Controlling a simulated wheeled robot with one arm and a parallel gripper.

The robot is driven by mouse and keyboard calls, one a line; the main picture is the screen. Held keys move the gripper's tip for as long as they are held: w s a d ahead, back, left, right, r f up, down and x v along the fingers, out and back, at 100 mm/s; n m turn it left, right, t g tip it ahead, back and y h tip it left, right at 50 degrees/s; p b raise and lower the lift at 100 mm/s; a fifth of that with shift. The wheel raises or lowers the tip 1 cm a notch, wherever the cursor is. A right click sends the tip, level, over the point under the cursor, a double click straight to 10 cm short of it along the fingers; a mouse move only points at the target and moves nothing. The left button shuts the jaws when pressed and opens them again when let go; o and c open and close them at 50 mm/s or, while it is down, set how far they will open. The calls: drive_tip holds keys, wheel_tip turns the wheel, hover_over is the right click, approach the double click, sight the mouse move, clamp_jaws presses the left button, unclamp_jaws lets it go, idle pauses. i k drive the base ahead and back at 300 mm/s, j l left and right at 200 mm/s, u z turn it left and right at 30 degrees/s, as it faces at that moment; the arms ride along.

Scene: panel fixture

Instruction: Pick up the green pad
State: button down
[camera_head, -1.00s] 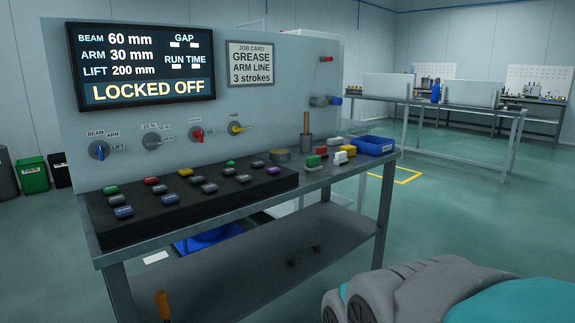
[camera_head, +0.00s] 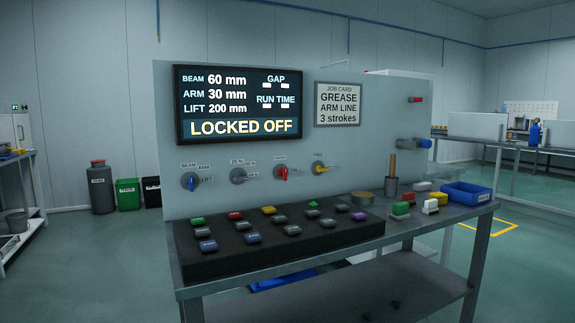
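A small block with a green top and a pale lower part (camera_head: 400,209), which looks like the green pad, sits on the right part of the grey bench top (camera_head: 462,211). It stands just right of the black button console (camera_head: 280,248). A white block (camera_head: 430,206) is close to its right, and a red piece (camera_head: 408,197) shows behind it. My gripper is not in view.
A yellow block (camera_head: 440,197), a blue bin (camera_head: 467,194), a metal cup with a wooden handle (camera_head: 391,187) and a round tin (camera_head: 364,195) crowd the pad's surroundings. The upright panel (camera_head: 350,150) rises behind.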

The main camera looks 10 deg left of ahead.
sight(400, 210)
drive_tip(key=u, duration=5.2)
drive_tip(key=z, duration=5.2)
drive_tip(key=i+j, duration=0.3)
drive_tip(key=i, duration=0.15)
drive_tip(key=i+j, duration=0.35)
drive_tip(key=i, duration=0.1)
